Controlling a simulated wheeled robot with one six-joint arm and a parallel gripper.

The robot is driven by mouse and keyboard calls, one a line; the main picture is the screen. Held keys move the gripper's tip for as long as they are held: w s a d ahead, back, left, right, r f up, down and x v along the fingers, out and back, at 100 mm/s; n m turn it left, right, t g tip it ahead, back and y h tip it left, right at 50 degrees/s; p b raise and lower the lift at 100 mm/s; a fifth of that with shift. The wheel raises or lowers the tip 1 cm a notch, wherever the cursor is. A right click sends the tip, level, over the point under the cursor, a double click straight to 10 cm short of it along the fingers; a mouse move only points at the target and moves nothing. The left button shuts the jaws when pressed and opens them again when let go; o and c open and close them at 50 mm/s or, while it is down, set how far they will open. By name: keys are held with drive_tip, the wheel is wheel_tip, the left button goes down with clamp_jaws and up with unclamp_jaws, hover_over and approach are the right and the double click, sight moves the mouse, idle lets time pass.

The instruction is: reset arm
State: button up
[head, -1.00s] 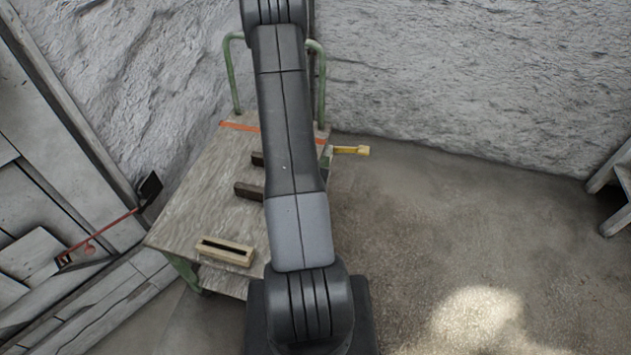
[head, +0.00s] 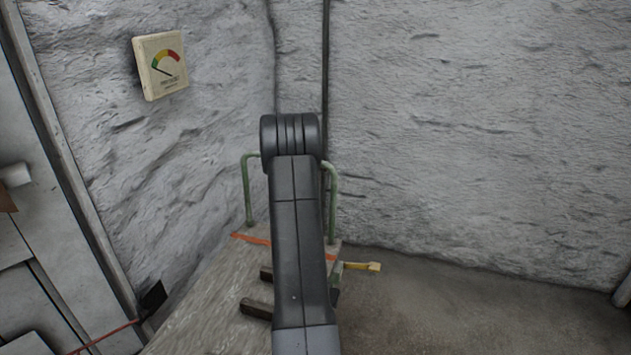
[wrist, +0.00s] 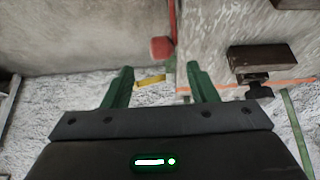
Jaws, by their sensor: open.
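My gripper (wrist: 160,88) shows in the wrist view with its two green fingers spread wide apart. It is open, and nothing is held between the fingers. The cart top and a yellow piece lie beyond the fingertips in that view. In the head view my dark arm rises through the middle of the picture in front of the cart. My gripper itself is not visible in the head view.
A wooden cart (head: 212,305) with green handles stands behind my arm. Dark blocks (head: 257,309) lie on it, and a yellow-ended piece (head: 362,267) sticks out at its right. A gauge (head: 160,66) hangs on the rough wall. Floor at the right is clear.

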drive_tip(key=b+x, duration=0.1)
drive_tip(key=x, duration=0.9)
drive_tip(key=shift+w+f, duration=0.1)
drive_tip(key=shift+f, duration=0.2)
drive_tip(key=shift+w+f+b, duration=0.1)
drive_tip(key=shift+b, duration=0.2)
